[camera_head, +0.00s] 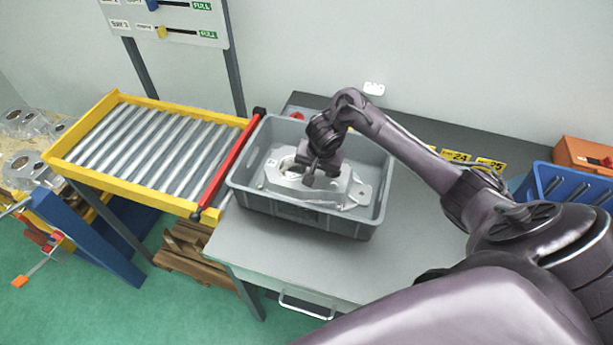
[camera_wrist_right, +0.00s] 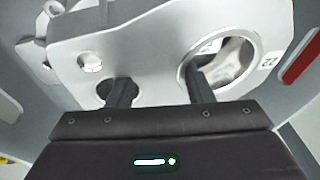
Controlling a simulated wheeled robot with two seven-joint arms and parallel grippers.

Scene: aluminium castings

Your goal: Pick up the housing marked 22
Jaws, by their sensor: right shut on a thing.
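The housing marked 22 (camera_head: 282,177) is a pale aluminium casting in the grey crate (camera_head: 305,212). In the right wrist view the housing (camera_wrist_right: 145,60) fills the middle, with its 22 label at the right beside a large round bore. My right gripper (camera_head: 318,180) reaches down into the crate over the housing. In the right wrist view one finger of the right gripper (camera_wrist_right: 160,88) goes to the large bore and the other to a smaller hole. The gripper is shut on the housing. What lies under the housing is partly hidden. My left gripper is not in view.
The crate stands on a grey table (camera_head: 260,250). A yellow-framed roller conveyor (camera_head: 155,145) with a red bar adjoins at the left. Yellow number cards (camera_head: 456,156), a blue bin (camera_head: 560,185) and an orange box (camera_head: 585,155) are at the right. The front tabletop is clear.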

